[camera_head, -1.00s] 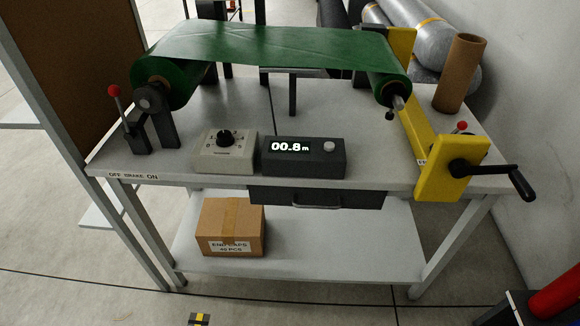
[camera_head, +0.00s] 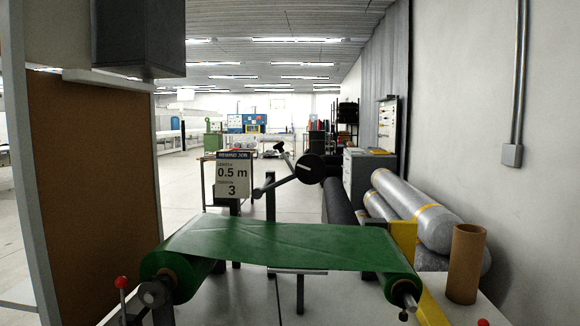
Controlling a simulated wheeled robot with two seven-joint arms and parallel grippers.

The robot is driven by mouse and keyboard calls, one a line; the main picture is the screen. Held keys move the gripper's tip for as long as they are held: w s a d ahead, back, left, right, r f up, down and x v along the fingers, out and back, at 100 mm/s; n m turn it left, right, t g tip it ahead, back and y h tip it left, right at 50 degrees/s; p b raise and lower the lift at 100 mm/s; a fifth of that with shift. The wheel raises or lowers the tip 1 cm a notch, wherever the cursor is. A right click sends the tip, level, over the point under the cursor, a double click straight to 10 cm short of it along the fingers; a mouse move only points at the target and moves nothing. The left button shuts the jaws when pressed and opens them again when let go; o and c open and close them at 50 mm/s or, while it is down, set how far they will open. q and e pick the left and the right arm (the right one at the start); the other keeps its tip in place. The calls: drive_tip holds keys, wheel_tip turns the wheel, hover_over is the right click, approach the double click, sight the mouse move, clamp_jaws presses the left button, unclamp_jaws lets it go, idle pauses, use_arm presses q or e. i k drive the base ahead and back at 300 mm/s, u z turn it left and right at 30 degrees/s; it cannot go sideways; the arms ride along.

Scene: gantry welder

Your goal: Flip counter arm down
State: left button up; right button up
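The counter arm (camera_head: 279,184) is a dark bar with a round black wheel (camera_head: 309,168) at its upper right end. It stands raised, with the wheel well above the green sheet (camera_head: 270,243) and apart from it. The bar's lower left end meets a dark post behind the sheet. The green sheet spans from the left roll (camera_head: 172,275) to the right roll (camera_head: 397,287). Neither of my grippers is in view.
A job card (camera_head: 233,178) reading 0.5 m and 3 stands behind the sheet. A brown cardboard tube (camera_head: 465,263) stands upright at right, near large grey rolls (camera_head: 415,210). A red-knobbed lever (camera_head: 122,283) is at lower left. A brown panel (camera_head: 92,190) bounds the left side.

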sight(310, 169)
drive_tip(key=u, duration=1.8)
drive_tip(key=k, duration=0.55)
drive_tip(key=z, duration=1.5)
